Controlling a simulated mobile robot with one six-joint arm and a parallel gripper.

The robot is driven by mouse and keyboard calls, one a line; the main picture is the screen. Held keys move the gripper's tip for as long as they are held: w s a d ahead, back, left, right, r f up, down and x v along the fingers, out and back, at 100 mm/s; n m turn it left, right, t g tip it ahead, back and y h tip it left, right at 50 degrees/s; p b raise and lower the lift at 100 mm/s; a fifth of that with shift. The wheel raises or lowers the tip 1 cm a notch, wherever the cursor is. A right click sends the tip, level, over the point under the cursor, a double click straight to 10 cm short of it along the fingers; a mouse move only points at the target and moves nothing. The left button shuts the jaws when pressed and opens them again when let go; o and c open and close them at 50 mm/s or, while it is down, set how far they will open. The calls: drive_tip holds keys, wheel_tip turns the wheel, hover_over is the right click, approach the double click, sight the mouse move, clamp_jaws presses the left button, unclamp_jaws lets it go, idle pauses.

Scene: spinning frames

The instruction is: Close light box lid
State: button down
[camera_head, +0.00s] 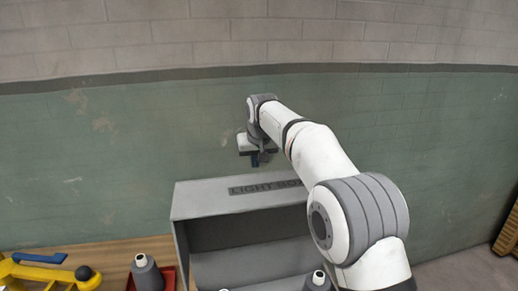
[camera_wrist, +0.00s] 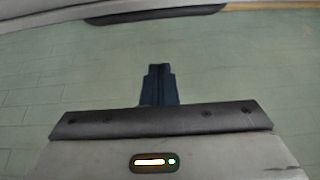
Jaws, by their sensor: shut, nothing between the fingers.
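The light box (camera_head: 205,203) is a grey box against the green wall, with dark "LIGHT BO…" lettering on its upper panel; my arm covers its right part. Its front is open onto a dark inside, with a lighter grey panel (camera_head: 240,266) low down. I cannot tell whether that panel is the lid or the floor. My gripper (camera_head: 260,160) is above and behind the box's upper panel, apart from it in the picture. Its dark blue fingers (camera_wrist: 159,84) are shut and empty in the wrist view, with the green brick wall behind them.
A wooden table (camera_head: 105,256) holds a yellow tool with a blue handle (camera_head: 45,270) at left. A grey cone spool (camera_head: 147,272) stands by a red tray (camera_head: 169,277). Another spool (camera_head: 317,281) is in front of the box. The wall behind my gripper is bare.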

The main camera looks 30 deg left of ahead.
sight(258, 174)
drive_tip(key=shift+s+d+f+p, duration=0.5)
drive_tip(key=shift+s+d+f, duration=0.55)
drive_tip(key=shift+s+f, duration=0.2)
drive_tip(key=shift+b, duration=0.45)
